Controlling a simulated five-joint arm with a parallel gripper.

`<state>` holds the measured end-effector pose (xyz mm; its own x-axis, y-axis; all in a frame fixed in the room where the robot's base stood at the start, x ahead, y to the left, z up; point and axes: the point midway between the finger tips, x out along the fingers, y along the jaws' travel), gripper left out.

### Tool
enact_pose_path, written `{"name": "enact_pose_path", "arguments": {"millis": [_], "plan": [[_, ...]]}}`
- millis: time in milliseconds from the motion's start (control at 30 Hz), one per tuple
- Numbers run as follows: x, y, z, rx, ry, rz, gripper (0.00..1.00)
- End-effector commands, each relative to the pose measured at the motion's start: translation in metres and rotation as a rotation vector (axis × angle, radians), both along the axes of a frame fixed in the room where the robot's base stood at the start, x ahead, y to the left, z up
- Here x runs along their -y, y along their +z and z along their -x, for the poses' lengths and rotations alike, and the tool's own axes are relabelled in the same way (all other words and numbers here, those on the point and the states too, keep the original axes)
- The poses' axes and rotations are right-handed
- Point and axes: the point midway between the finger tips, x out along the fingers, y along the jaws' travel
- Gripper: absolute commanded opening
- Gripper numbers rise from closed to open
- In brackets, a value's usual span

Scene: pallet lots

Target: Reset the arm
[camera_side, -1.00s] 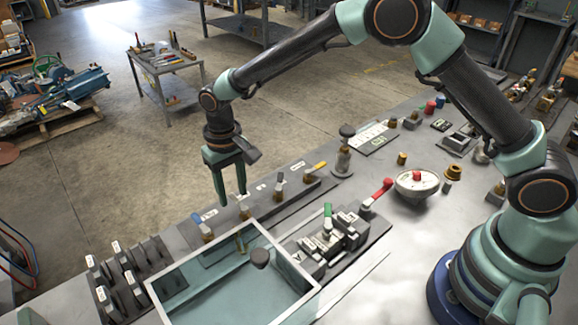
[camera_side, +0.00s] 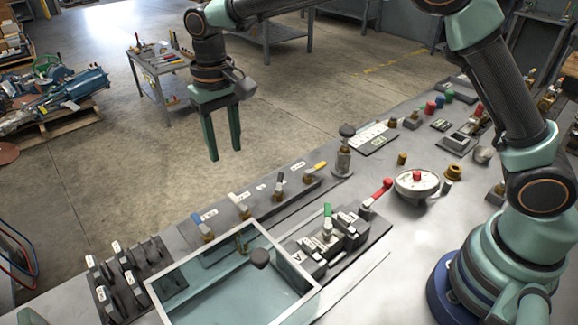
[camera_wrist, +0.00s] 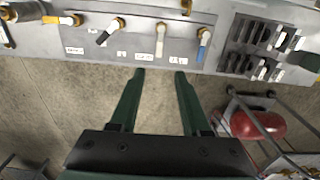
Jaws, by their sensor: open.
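My gripper (camera_side: 225,155) hangs in the air beyond the bench's far edge in the side view, fingers pointing down. Its two dark green fingers are apart with nothing between them. In the wrist view my gripper (camera_wrist: 161,72) also shows open and empty, with bare concrete floor between the fingers. The row of small levers on a grey panel (camera_wrist: 130,35) lies past the fingertips there. No finger touches anything.
A tool cart (camera_side: 163,75) stands on the floor behind. The floor between is clear.

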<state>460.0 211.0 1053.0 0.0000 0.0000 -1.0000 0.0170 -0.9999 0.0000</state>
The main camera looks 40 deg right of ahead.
Motion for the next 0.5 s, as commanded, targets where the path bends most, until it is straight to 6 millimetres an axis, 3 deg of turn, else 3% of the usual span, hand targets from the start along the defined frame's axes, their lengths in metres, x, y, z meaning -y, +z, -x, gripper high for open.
{"name": "enact_pose_path", "arguments": {"millis": [333, 500], "plan": [[0.002, 0.003, 0.000, 0.004, -0.001, -0.002, 0.47], [0.026, 0.027, 0.006, 0.045, -0.006, -0.019, 0.47]]}}
